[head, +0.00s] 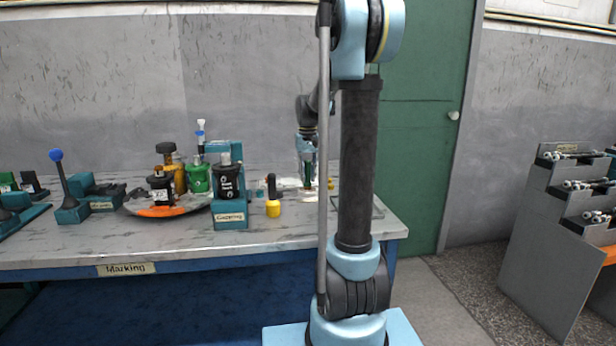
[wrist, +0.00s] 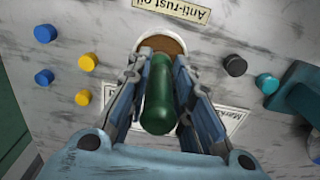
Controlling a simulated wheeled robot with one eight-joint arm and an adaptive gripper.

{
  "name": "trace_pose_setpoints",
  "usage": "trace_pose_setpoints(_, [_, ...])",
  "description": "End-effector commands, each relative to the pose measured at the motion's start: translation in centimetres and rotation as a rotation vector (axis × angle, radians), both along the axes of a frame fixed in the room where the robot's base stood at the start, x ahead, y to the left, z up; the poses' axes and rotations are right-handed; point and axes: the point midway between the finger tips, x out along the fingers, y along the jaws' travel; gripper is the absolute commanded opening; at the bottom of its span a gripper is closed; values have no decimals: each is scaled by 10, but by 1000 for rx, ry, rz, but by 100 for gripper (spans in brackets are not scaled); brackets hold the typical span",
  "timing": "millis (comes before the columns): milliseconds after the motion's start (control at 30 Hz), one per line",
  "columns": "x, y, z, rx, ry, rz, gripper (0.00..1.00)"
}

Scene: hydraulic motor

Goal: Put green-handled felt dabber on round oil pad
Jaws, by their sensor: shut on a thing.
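My gripper (wrist: 159,68) is shut on the green-handled felt dabber (wrist: 157,98). In the wrist view the green handle lies between the two fingers and hides the dabber's lower end. The round oil pad (wrist: 165,42), brown with a pale rim, shows just beyond the fingertips and is partly covered by them and the handle. In the head view my gripper (head: 307,160) is over the right part of the bench. I cannot tell whether the felt touches the pad.
An "Anti-rust oil" label (wrist: 172,11) lies beside the pad. Yellow and blue caps (wrist: 45,33) stand to the left, and a black cap (wrist: 235,65) and a teal one (wrist: 267,83) to the right. In the head view, bottles and a teal stand (head: 230,215) occupy the bench's middle.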

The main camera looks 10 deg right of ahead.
Motion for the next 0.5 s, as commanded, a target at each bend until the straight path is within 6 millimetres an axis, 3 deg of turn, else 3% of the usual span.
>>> trace_pose_setpoints(333, [0,0,-3,0,0,0,0])
trace_pose_setpoints(367, [0,0,-2,0,0,0,28])
trace_pose_setpoints(400, [0,0,-2,0,0,0,37])
trace_pose_setpoints(500, [0,0,-2,0,0,0,41])
